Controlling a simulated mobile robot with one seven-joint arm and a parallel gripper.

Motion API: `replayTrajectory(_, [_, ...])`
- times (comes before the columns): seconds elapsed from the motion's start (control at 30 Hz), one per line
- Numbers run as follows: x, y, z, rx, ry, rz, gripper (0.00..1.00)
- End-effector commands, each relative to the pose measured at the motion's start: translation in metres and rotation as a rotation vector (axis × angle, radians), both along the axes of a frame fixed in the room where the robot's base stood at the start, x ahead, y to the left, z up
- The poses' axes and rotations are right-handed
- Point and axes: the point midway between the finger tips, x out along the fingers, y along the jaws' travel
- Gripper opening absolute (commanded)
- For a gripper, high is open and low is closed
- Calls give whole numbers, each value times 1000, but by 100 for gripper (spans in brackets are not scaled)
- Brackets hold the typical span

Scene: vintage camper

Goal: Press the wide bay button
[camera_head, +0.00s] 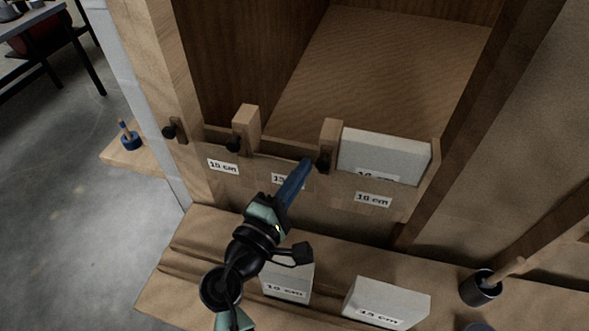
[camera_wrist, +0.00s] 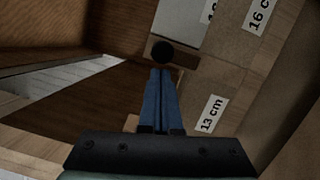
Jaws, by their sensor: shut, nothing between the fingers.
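Several black round buttons sit along the front of the wooden bays, each at the left of a bay. The button at the left of the wide bay, labelled 16 cm (camera_head: 373,199), is a black knob (camera_head: 323,161) on a wooden post. It also shows in the wrist view (camera_wrist: 162,53). My gripper (camera_head: 305,163) is shut and empty, its blue fingers pointing at this knob. In the wrist view the fingertips (camera_wrist: 160,71) are just below the knob; I cannot tell whether they touch it. The other buttons are at the middle bay (camera_head: 233,145) and narrow bay (camera_head: 169,132).
A white block (camera_head: 385,153) sits in the wide bay. Two white blocks, one marked 10 cm (camera_head: 287,284) and one beside it (camera_head: 388,301), stand on the lower shelf (camera_head: 190,262). A dark cup (camera_head: 478,290) with a wooden handle stands at right. Wooden posts (camera_head: 246,122) divide the bays.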

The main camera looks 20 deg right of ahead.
Motion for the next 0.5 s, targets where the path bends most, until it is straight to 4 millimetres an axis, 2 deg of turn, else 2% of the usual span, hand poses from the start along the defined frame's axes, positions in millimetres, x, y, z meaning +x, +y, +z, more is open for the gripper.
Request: replayTrajectory(0.5, [-1,-1,1,47,-31,0,0])
